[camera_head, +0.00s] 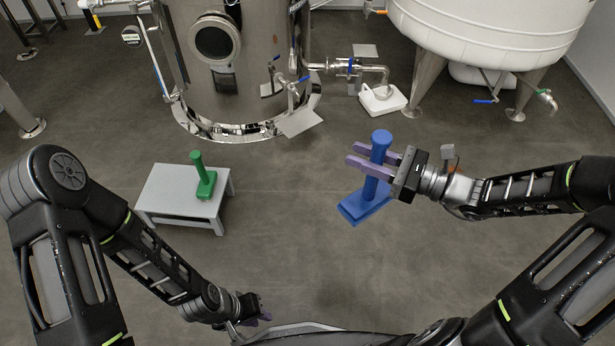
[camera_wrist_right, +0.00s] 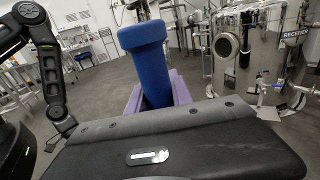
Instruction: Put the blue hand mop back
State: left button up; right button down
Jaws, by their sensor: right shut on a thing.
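The blue hand mop (camera_head: 368,194) is upright in the head view, with its handle at the top and a flat rectangular base below. My right gripper (camera_head: 366,168) is shut around its handle, with purple fingers on both sides, and seems to hold it above the floor. The blue handle (camera_wrist_right: 147,70) also stands between the purple fingers (camera_wrist_right: 157,92) in the right wrist view, where its base is hidden. My left gripper (camera_head: 258,313) is low near the bottom of the head view, away from the mop; its fingers are small and partly hidden.
A small grey table (camera_head: 163,188) stands left of centre with a green hand mop (camera_head: 203,178) upright on it. The left part of its top is bare. A steel tank (camera_head: 240,70) and a white tank (camera_head: 490,30) stand behind.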

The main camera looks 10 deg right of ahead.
notch_tip(320, 180, up, 12)
jog(key=p, duration=1.8)
